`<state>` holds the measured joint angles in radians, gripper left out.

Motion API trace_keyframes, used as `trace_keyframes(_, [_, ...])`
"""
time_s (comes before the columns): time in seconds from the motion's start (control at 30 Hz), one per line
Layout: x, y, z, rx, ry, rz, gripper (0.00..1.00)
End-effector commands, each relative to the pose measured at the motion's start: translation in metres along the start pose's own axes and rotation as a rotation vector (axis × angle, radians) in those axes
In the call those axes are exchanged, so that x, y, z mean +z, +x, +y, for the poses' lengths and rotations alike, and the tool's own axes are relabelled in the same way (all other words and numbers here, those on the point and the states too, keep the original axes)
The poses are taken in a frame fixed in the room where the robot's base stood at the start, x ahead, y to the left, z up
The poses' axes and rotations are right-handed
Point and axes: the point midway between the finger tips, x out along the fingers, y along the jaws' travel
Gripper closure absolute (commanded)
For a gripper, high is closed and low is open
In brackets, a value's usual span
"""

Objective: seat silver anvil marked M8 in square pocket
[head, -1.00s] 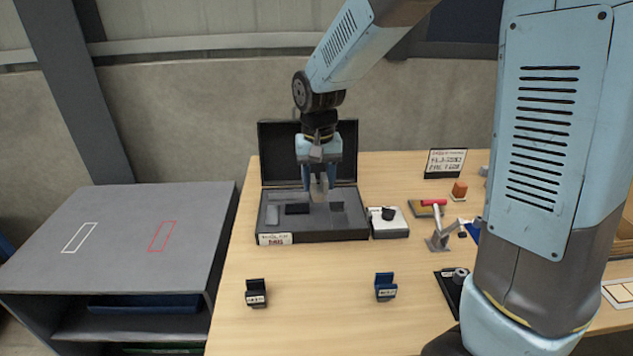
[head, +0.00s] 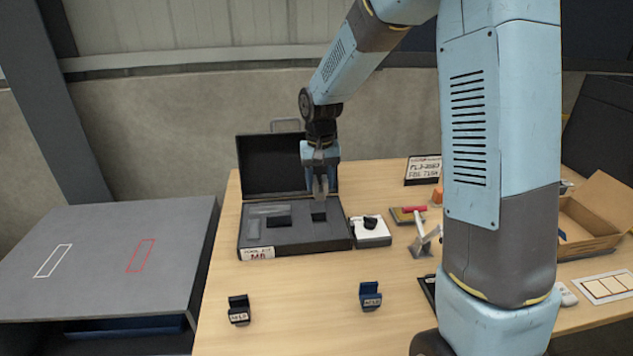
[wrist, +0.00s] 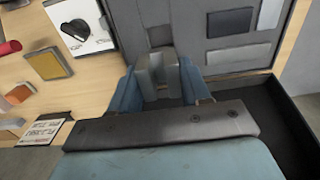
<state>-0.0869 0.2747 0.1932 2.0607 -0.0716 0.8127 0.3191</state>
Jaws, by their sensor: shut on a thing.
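My gripper (head: 320,185) is shut on a silver-grey block, the anvil (wrist: 158,72), which shows between the blue fingers in the wrist view. Any mark on the block cannot be read. My gripper points down over the right part of the open black case (head: 300,243), whose front label seems to read M8. The square pocket (head: 319,216) lies dark in the grey foam just below the held block. Whether the block's lower end is inside the pocket, I cannot tell.
The foam also holds a silver piece (head: 253,229) and a dark rectangular pocket (head: 279,221). Two small holders, black (head: 239,310) and blue (head: 370,296), stand in front. The table between is clear.

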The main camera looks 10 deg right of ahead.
Motion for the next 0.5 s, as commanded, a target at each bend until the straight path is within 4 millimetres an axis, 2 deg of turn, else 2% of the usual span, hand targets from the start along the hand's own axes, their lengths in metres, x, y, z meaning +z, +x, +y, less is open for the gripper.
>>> trace_keyframes(0.27, [0.000,0.000,-0.001,0.000,-0.001,0.000,1.00])
trace_keyframes(0.5, [0.000,0.014,-0.001,0.000,-0.001,-0.001,1.00])
